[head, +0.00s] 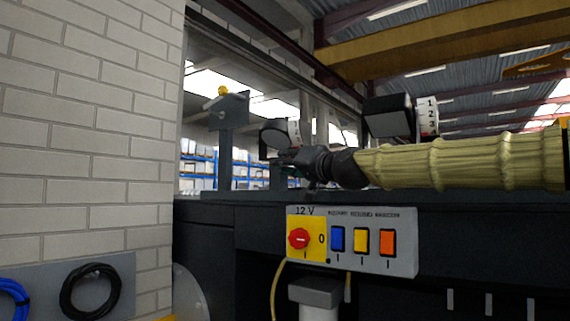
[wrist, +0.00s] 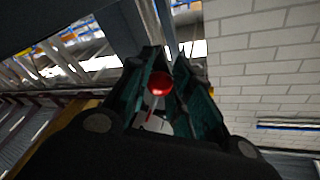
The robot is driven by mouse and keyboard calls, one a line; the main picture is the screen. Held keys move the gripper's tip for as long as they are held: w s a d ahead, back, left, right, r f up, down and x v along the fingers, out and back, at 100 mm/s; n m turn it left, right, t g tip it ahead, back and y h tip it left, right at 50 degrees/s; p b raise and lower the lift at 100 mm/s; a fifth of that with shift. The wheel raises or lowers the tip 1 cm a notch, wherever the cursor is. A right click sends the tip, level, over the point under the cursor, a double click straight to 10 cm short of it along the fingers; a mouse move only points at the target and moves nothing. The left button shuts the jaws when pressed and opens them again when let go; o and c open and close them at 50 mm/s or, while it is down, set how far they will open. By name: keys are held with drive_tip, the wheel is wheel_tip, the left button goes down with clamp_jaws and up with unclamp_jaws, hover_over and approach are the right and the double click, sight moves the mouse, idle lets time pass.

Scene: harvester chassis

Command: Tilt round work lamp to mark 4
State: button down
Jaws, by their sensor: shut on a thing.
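The round work lamp (head: 272,133) is a dark housing on top of the chassis in the head view, left of the middle. A pale dial (head: 294,130) stands at its right side; its marks are too small to read. My gripper (head: 285,156) is right in front of the lamp, covering its lower part. In the wrist view my gripper (wrist: 166,66) has its dark fingers on both sides of a red ball knob (wrist: 159,83) and is shut on it. A thin stem runs from the knob toward a pale part behind it. The pointer's reading cannot be made out.
A square lamp (head: 387,116) with a dial (head: 427,117) marked 1, 2, 3 stands to the right, above my sleeved arm. A post with a yellow ball (head: 222,91) stands to the left. The 12 V switch panel (head: 404,255) is below. A brick wall (head: 85,130) closes the left.

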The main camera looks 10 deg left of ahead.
drive_tip(key=shift+w+f, duration=0.1)
drive_tip(key=shift+f, duration=0.1)
drive_tip(key=c, duration=1.2)
unclamp_jaws()
drive_tip(key=shift+w+d, duration=0.1)
drive_tip(key=shift+c, duration=0.2)
drive_tip(key=shift+r, duration=0.1)
drive_tip(key=v, duration=1.2)
